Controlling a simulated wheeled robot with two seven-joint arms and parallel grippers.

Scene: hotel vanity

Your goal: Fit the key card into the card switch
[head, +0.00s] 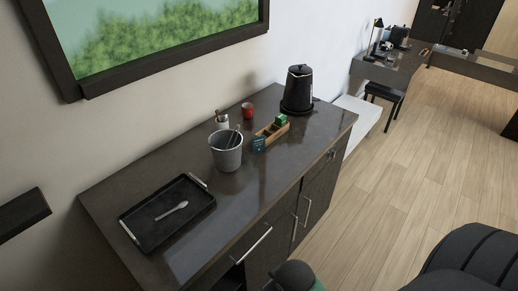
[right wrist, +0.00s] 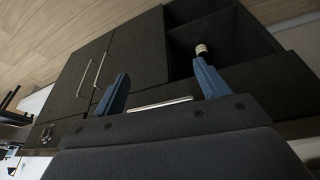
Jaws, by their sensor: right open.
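I cannot make out the key card or the card switch in either view. A small teal packet or card (head: 259,144) stands at the near end of a wooden caddy on the counter; I cannot tell which it is. My right gripper (right wrist: 161,75) is open and empty in the right wrist view, its two blue fingers wide apart in front of the dark cabinet doors. My left gripper is not in view.
The dark counter (head: 180,255) holds a black tray (head: 150,228) with a spoon (head: 171,211), a grey bucket (head: 226,157), the wooden caddy (head: 272,133), a red cup (head: 247,111) and a black kettle (head: 298,92). The cabinet (right wrist: 140,60) has an open shelf.

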